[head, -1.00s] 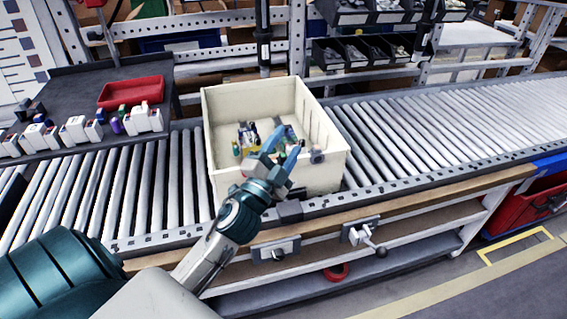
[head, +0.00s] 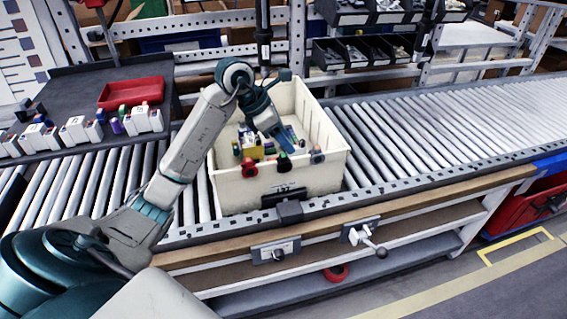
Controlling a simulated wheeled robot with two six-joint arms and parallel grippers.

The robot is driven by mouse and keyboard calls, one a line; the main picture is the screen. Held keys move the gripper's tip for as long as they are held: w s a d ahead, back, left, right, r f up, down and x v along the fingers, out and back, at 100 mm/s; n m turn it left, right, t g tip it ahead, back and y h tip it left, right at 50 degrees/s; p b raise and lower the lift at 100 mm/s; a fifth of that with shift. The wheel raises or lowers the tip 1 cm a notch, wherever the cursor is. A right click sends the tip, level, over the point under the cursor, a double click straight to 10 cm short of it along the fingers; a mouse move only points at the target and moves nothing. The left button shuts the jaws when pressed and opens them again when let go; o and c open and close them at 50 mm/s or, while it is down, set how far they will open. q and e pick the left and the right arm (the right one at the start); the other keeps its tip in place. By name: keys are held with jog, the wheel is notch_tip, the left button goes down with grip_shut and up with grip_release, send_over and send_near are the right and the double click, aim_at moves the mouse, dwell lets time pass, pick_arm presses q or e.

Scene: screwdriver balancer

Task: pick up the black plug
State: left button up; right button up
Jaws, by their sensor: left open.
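A cream bin (head: 228,190) stands on the roller conveyor. A small black plug (head: 284,163) with a green edge shows at the bin's front wall, between a red round plug (head: 249,168) and a grey-blue one (head: 317,155). My left gripper (head: 283,144) points down into the bin, with its blue fingers open just behind and above the black plug. Whether a finger touches the plug cannot be told. Part of the bin's contents is hidden by the gripper. My right gripper is not in view.
Several small coloured parts (head: 254,147) lie inside the bin. A red tray (head: 132,92) and white devices (head: 82,130) stand on the dark table at left. Dark parts bins (head: 365,52) hang behind. The conveyor (head: 440,125) right of the bin is clear.

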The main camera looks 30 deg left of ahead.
aim_at(282, 156)
pick_arm(q)
jog(key=shift+n+g+y, duration=0.3)
jog(key=shift+g+y, duration=0.1)
jog(key=shift+y, duration=0.5)
jog(key=f+b, duration=0.1)
jog(key=a+f+b, duration=0.1)
jog(key=f, duration=0.1)
jog(key=a+f+b, duration=0.1)
jog(key=shift+w+a+f, duration=0.2)
jog(key=shift+w+a, duration=0.05)
jog(key=shift+w, duration=0.1)
jog(key=shift+w+f, duration=0.1)
jog(key=shift+f, duration=0.1)
jog(key=shift+d+f, duration=0.1)
jog(key=shift+f, duration=0.05)
jog(key=p+x, duration=0.1)
jog(key=x, duration=0.3)
jog(key=shift+f, duration=0.45)
grip_shut()
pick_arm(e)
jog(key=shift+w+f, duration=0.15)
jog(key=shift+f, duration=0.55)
